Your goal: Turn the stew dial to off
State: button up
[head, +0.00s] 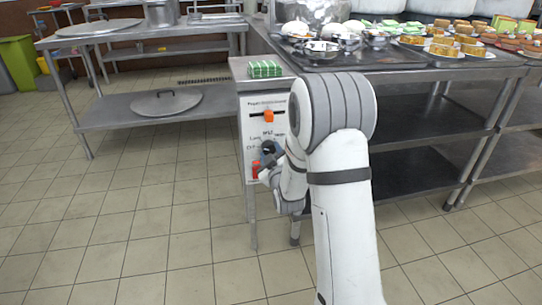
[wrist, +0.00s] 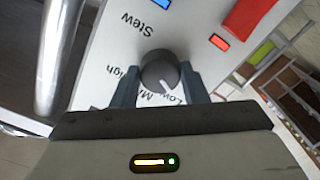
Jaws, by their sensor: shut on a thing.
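The stew dial (wrist: 155,67) is a dark grey round knob on a white panel. It shows in the wrist view below the printed word "Stew". Its white pointer line points to the lower right, toward the "Low" label. Labels "High" and one starting with "M" are partly hidden by my gripper. My gripper (wrist: 158,76) is shut on the dial, one finger on each side. In the head view my gripper (head: 268,156) is at the front of the white control panel (head: 252,140), and my arm hides part of the panel.
A red switch (wrist: 250,14) with a red light (wrist: 220,42) and a blue light (wrist: 160,4) are near the dial. An orange slider (head: 268,116) is higher on the panel. A metal tube (wrist: 55,60) runs beside it. Tiled floor (head: 160,220) is clear to the left.

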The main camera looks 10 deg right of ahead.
jog(key=n, duration=0.5)
jog(key=shift+r, duration=0.1)
dwell(0.7)
jog(key=o, duration=1)
jog(key=s+p, duration=0.2)
jog(key=s, duration=0.5)
jog(key=shift+s, duration=0.4)
